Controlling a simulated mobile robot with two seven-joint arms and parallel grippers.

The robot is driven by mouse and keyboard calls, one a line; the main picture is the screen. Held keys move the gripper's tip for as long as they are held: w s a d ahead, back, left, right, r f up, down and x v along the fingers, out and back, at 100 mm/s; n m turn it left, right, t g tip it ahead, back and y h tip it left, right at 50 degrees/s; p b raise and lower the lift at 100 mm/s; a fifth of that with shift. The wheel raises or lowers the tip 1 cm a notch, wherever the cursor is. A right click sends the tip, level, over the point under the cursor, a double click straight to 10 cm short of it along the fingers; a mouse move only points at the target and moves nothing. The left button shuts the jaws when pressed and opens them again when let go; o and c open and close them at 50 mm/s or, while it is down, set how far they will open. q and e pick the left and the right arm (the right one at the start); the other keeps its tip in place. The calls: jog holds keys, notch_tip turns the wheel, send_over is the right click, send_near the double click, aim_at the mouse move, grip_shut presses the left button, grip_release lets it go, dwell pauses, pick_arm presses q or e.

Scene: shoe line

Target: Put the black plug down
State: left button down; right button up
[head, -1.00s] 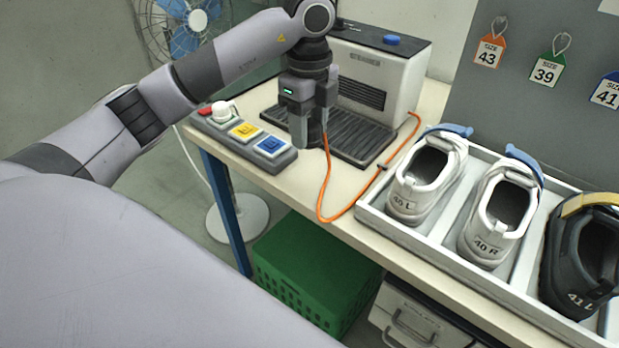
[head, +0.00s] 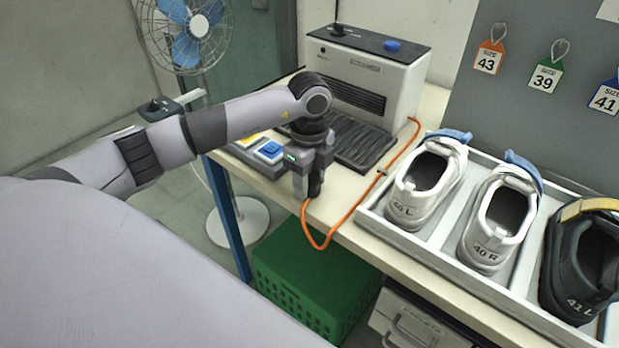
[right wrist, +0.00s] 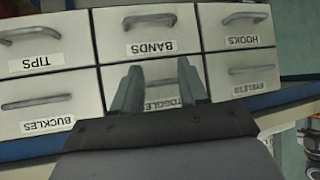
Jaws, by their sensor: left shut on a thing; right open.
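My left gripper (head: 307,190) is shut on the black plug (head: 316,183) at the table's front edge, pointing down. The plug is mostly hidden by the fingers. Its orange cord (head: 345,222) hangs from the gripper in a loop below the table edge and runs up to the grey-white machine (head: 372,75). I cannot tell whether the plug touches the table (head: 345,193). In the right wrist view, my right gripper (right wrist: 160,84) is open and empty, in front of labelled drawers (right wrist: 150,50).
A panel with a blue button (head: 270,152) sits left of the gripper, partly behind my arm. A black ribbed mat (head: 362,143) lies before the machine. A tray (head: 400,238) of shoes stands right. A green crate (head: 300,275) is below.

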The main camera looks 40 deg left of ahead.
aim_at(310, 178)
pick_arm(q)
jog(key=shift+f, duration=0.2)
jog(key=c, duration=0.5)
grip_release()
jog(key=shift+r, duration=0.5)
notch_tip(310, 178, up, 12)
jog(key=shift+f+b, duration=0.25)
jog(key=shift+b, duration=0.1)
